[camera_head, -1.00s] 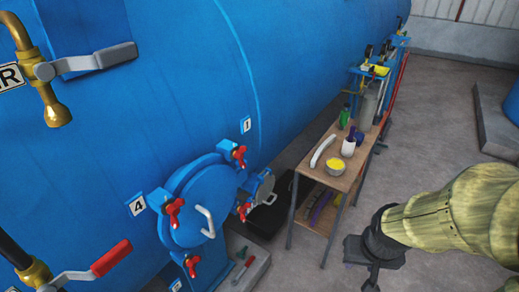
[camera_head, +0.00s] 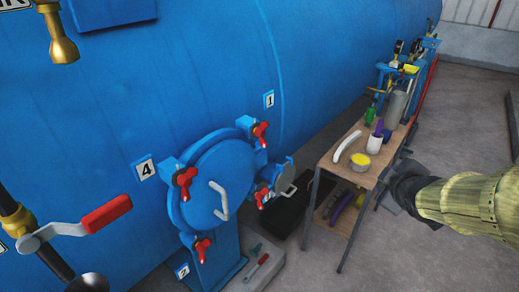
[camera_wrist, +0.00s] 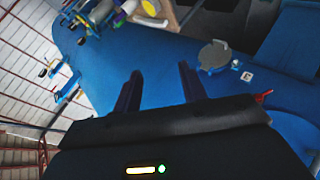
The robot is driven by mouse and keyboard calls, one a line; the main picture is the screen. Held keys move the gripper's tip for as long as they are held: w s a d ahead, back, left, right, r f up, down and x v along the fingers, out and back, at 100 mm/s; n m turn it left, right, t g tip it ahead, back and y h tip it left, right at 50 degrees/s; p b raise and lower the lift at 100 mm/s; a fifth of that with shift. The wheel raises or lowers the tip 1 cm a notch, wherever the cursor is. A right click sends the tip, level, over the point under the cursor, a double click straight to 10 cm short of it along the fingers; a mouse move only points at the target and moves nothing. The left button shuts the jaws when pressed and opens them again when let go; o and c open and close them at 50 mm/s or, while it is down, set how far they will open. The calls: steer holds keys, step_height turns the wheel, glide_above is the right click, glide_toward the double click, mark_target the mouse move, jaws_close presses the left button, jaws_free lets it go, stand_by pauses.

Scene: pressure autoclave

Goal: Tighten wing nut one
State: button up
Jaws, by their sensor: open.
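Wing nut one (camera_head: 260,134) is a red wing nut at the upper right of the round blue hatch (camera_head: 212,185), beside the plate marked 1 (camera_head: 268,100). Other red wing nuts sit around the hatch rim, one near plate 4 (camera_head: 145,170) and one near plate 2 (camera_head: 183,271). My gripper (camera_wrist: 160,86) is open and empty in the wrist view, its two dark fingers apart over the blue vessel. In the head view my arm is at the right, well away from the hatch, and the fingers cannot be made out. A red piece (camera_wrist: 263,97) shows at the right in the wrist view.
A wooden bench (camera_head: 340,175) with bottles and a yellow-topped pot (camera_head: 359,162) stands between my arm and the hatch. A red-handled valve lever (camera_head: 106,214) is at lower left. The floor at right is open.

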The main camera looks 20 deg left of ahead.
mark_target(261, 130)
steer(key=w+a+r+n+t+y+b, duration=0.2)
steer(key=a+r+n+y+b, duration=0.15)
steer(key=n, duration=0.45)
steer(key=w+a+r+n+t+y+b, duration=0.1)
steer(key=w+a+r+n+y+b, duration=0.1)
steer(key=a+n+y+b, duration=0.5)
steer(key=s+a+n+g+y+b, duration=0.5)
steer(key=s+a+n+g, duration=0.1)
steer(key=n, duration=1.4)
steer(key=shift+s+r+g, duration=0.25)
steer(key=shift+s+g, duration=0.45)
steer(key=shift+s, duration=0.1)
steer(key=shift+a, duration=0.1)
steer(key=p+x, duration=0.1)
steer(key=x, duration=1.6)
steer(key=shift+w+a, duration=0.15)
steer(key=shift+c, duration=0.2)
